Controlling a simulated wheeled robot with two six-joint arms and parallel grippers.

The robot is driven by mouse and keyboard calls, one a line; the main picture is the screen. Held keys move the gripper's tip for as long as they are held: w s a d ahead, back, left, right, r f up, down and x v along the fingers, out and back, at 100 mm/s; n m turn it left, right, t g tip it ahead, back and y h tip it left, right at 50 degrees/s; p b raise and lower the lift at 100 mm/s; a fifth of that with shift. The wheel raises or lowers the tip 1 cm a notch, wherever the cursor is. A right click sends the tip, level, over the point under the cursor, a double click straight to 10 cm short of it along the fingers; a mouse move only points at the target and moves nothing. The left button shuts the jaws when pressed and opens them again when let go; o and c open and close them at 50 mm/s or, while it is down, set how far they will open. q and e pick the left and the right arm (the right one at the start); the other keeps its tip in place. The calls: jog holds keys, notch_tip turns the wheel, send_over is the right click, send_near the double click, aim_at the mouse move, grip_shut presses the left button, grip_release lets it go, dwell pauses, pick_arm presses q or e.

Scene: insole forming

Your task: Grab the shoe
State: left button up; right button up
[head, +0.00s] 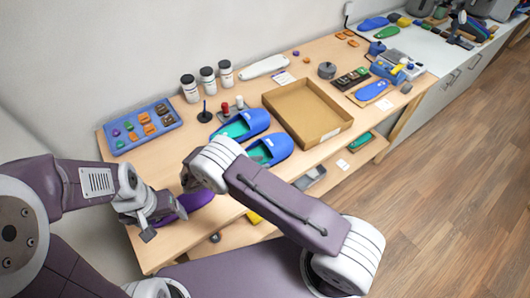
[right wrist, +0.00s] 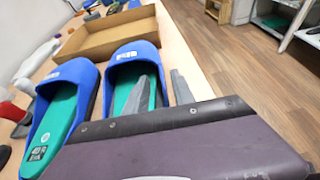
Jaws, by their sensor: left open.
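Two blue slippers with green insoles lie side by side on the wooden table, one (head: 258,121) further back and one (head: 283,143) nearer the front edge. Both show in the right wrist view, the left one (right wrist: 87,82) and the right one (right wrist: 145,60). My right gripper (right wrist: 160,92) is open and empty; one finger overlaps the right slipper's insole and the other is just past its outer side. Contact cannot be told. In the head view its fingers are hidden behind my arm. My left gripper (head: 148,222) is open at the table's front left, beside a purple piece (head: 195,201).
An open cardboard box (head: 343,122) stands beyond the slippers. A blue tray (head: 112,143) with small pieces, several white bottles (head: 208,78) and a stand with red and white knobs (head: 232,105) are on the table. A lower shelf (head: 368,152) sits beneath the front edge.

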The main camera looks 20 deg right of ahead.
aim_at(270, 161)
jog(key=p+x, duration=0.1)
jog(key=x, duration=0.3)
jog(key=shift+d, duration=0.15)
jog(key=shift+r, duration=0.1)
grip_shut()
dwell(1.0)
